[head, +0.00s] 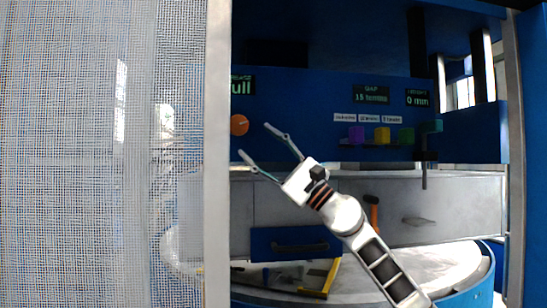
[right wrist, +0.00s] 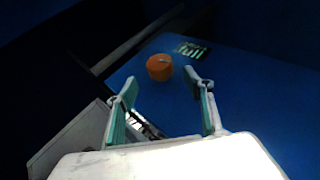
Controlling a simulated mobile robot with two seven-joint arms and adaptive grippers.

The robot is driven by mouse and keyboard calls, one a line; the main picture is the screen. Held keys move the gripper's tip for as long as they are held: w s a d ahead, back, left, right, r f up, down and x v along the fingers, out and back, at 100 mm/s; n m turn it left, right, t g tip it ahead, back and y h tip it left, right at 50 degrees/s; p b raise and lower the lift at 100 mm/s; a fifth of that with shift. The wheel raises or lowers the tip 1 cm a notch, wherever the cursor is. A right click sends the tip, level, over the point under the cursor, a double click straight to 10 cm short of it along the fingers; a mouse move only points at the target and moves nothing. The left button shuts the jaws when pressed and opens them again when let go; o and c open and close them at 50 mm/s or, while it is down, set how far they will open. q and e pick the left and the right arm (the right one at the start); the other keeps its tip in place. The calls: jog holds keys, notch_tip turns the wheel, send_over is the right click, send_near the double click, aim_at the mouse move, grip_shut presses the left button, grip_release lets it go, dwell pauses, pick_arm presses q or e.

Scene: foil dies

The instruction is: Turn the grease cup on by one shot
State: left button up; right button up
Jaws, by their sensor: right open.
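The grease cup appears to be the round orange knob (head: 239,124) on the blue back panel, just right of the pale door frame. In the right wrist view the orange knob (right wrist: 159,67) shows beyond the fingertips, with a light mark on its face. My right gripper (head: 258,141) is open and empty, reaching up and left, with its fingers spread below and right of the knob. In the right wrist view the right gripper (right wrist: 159,88) frames a gap with the knob ahead, apart from both fingers. My left gripper is not in view.
A mesh screen (head: 80,150) with a pale frame post (head: 217,150) covers the left side. A green-lettered display (head: 242,86) sits above the knob. Small coloured blocks (head: 382,135) stand on a shelf at right. A yellow-edged item (head: 331,279) lies below.

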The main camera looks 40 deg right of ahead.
jog(key=shift+v, duration=2.2)
jog(key=shift+a, duration=0.1)
